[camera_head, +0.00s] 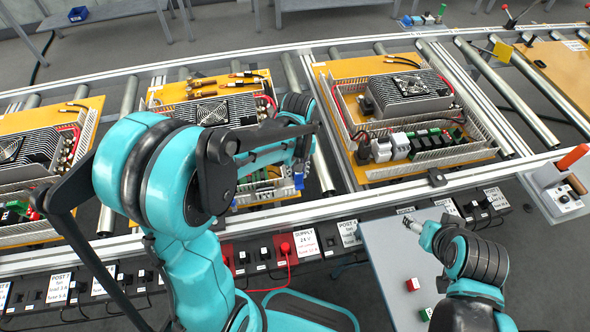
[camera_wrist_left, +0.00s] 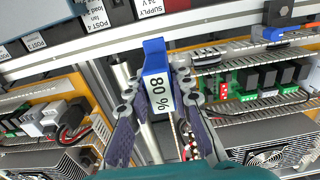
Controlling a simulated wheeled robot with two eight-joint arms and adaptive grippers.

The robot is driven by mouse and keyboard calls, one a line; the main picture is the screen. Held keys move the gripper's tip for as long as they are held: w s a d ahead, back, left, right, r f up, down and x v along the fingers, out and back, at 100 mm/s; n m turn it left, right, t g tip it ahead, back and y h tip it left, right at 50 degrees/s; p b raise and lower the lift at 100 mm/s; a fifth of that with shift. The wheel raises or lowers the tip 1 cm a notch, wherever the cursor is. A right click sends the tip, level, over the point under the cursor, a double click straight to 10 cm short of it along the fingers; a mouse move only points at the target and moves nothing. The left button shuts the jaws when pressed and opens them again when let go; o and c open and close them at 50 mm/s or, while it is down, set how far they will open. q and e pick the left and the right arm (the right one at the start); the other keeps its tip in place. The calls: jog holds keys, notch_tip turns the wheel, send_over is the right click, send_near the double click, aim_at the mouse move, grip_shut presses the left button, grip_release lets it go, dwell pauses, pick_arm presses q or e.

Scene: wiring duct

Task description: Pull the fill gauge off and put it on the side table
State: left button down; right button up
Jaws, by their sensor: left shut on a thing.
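The fill gauge is a blue block with a white "80 %" label (camera_wrist_left: 160,90). In the left wrist view it stands between the two fingers of my left gripper (camera_wrist_left: 156,100), which is shut on it. In the head view a small blue part of the gauge (camera_head: 298,181) shows under my left gripper (camera_head: 302,160), near the right edge of the middle board. A grey side table (camera_head: 385,262) stands at the lower right. My right gripper (camera_head: 412,222) is over its far right part; its finger opening is not clear.
Yellow boards with slotted ducts and power units (camera_head: 408,92) lie on the roller conveyor. A red block (camera_head: 412,284) and a green block (camera_head: 426,313) are on the side table, whose left part is bare. A rail with labelled sockets (camera_head: 305,243) runs along the conveyor front.

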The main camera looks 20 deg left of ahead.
pick_arm(q)
jog(key=shift+r+p, duration=1.5)
jog(key=shift+r, duration=0.5)
